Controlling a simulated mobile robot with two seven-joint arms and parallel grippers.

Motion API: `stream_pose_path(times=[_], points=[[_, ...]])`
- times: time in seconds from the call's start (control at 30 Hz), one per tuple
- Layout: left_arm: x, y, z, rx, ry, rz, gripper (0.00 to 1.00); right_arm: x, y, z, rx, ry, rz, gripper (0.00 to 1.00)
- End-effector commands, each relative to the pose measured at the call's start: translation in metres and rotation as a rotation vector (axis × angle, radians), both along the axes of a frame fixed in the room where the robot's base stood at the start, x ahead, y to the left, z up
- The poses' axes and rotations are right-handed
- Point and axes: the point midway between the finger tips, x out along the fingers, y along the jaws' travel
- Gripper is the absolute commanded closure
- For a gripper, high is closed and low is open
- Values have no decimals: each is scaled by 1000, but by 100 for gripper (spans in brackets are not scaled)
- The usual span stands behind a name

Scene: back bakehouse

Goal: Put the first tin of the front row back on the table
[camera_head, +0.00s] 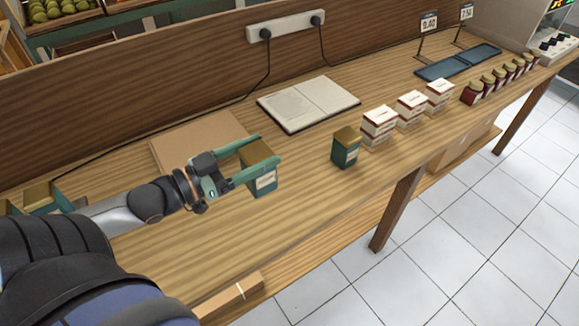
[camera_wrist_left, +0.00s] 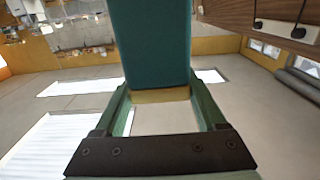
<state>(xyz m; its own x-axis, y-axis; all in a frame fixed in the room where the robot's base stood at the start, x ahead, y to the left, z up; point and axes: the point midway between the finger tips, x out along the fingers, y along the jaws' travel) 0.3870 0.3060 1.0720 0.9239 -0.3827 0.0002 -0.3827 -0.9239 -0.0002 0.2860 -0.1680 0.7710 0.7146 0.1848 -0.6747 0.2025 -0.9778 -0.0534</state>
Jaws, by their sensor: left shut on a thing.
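My left gripper (camera_head: 262,152) is shut on a green tin (camera_head: 263,183) with a gold lid and a pale label. The tin is upright, one finger on each side near its top, over the wooden table (camera_head: 210,245). I cannot tell whether its base touches the wood. In the left wrist view the held tin (camera_wrist_left: 152,40) fills the space between the fingers. A second green tin (camera_head: 345,150) stands alone to the right, apart from the gripper. More green tins (camera_head: 45,196) show at the left edge, partly hidden by my arm. My right gripper is not in view.
A brown board (camera_head: 195,140) lies behind the gripper, and an open book (camera_head: 308,103) lies behind the second tin. White boxes (camera_head: 379,124) and dark red jars (camera_head: 473,94) line up to the right. Bare wood lies in front of the held tin.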

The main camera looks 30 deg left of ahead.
Motion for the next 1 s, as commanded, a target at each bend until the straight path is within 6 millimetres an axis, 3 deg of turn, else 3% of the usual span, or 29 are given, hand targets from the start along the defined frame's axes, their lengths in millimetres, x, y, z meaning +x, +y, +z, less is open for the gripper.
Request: stream_pose_path(times=[0.37,0.6,1.0], points=[[51,-5,-22,0,-8,0,100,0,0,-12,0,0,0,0],[79,-8,-58,0,-6,1,100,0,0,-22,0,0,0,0],[97,-10,-89,-1,-1,1,100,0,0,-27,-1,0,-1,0]])
